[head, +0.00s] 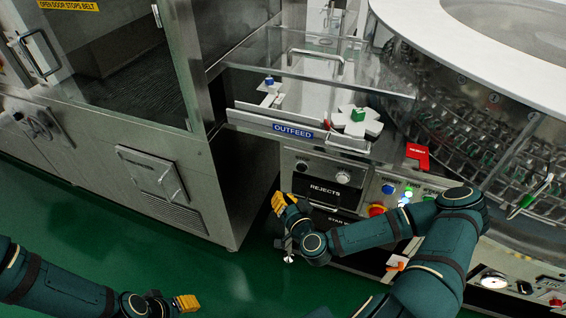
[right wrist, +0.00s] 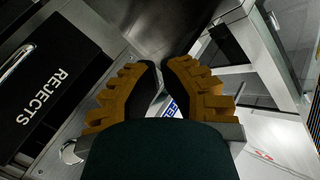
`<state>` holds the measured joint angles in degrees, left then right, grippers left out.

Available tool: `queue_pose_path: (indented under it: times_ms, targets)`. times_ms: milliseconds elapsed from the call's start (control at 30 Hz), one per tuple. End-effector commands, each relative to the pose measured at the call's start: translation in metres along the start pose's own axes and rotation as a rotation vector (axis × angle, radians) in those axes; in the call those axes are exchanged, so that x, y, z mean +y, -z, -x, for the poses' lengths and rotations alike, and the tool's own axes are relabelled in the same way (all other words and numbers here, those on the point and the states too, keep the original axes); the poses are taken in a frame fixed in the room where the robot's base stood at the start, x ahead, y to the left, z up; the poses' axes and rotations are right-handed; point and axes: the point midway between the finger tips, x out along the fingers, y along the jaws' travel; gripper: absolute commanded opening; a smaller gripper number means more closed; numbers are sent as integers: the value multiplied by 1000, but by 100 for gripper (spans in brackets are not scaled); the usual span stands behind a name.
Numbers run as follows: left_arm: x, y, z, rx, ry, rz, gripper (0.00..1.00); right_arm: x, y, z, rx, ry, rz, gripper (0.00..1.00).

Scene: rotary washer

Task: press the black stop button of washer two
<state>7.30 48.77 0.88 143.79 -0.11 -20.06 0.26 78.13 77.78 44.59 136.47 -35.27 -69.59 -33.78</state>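The control panel (head: 405,187) of the machine at the right shows a blue button (head: 388,188), a lit greenish-white button (head: 407,194) and a red stop knob on yellow (head: 376,210). My right arm hides part of this panel. I cannot make out which button is the black stop button of washer two. My right gripper (head: 281,203) is left of the panel, in front of the rejects box, holding nothing. In the right wrist view its fingertips (right wrist: 160,65) are close together with a narrow gap. My left gripper (head: 187,303) is low over the floor, its fingers small and unclear.
The rejects box (head: 325,188) has knobs above it; its label also shows in the right wrist view (right wrist: 40,98). The outfeed shelf (head: 250,117) juts out above. A steel cabinet (head: 160,185) stands left. Another row of controls (head: 523,287) is at lower right. Green floor (head: 90,190) is open.

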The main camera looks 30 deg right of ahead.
Motion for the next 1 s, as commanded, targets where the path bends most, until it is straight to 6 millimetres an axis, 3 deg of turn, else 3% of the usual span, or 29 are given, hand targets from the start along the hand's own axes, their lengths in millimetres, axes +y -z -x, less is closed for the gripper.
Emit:
queue_pose_path:
  times_ms: [533, 1000]
  targets:
    - [0, 0, 0, 0, 0, 0, 47, 6, 7, -4, 18, -8, 2, 0]
    - [-3, 1, -9, 4, 0, -1, 47, 36, 37, -42, 20, -9, 4, 0]
